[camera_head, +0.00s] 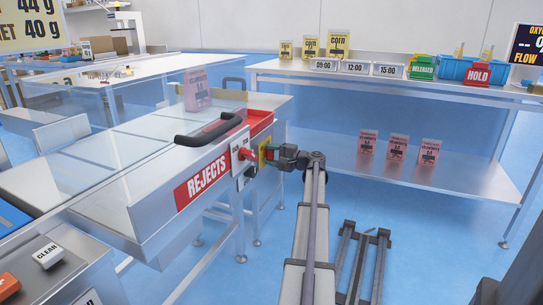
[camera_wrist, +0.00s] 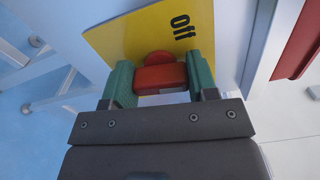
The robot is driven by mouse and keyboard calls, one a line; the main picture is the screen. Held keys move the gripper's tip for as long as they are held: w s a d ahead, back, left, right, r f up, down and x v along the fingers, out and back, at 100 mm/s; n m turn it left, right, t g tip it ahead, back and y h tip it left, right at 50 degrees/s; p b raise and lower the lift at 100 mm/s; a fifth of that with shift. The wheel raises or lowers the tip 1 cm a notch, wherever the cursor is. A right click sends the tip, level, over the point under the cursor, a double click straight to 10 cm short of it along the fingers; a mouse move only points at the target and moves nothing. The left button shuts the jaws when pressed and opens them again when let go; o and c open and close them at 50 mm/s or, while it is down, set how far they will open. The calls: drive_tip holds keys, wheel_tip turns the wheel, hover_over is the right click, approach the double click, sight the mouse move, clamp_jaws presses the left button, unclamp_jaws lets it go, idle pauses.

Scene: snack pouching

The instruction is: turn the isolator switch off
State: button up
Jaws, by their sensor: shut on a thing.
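The isolator switch has a red handle (camera_wrist: 161,77) on a yellow plate (camera_wrist: 125,40) in the wrist view. The word "Off" is printed on the plate, to the upper right of the handle. My gripper (camera_wrist: 160,82) has its green fingers on either side of the handle and is shut on it. In the head view, the yellow plate (camera_head: 262,156) shows on the end of the rejects unit, with my gripper (camera_head: 271,150) at it. The handle is mostly hidden there, so I cannot tell its exact setting.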

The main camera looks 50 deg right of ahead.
drive_tip(key=n, duration=0.5)
drive_tip(key=shift+f+n, duration=0.15)
drive_tip(key=shift+n, duration=0.15)
drive_tip(key=n, duration=0.5)
idle(0.4)
drive_tip(key=o, duration=0.9)
drive_tip(key=shift+s, duration=0.1)
drive_tip(key=v, duration=1)
drive_tip(key=shift+s, duration=0.35)
drive_tip(key=shift+f, duration=0.1)
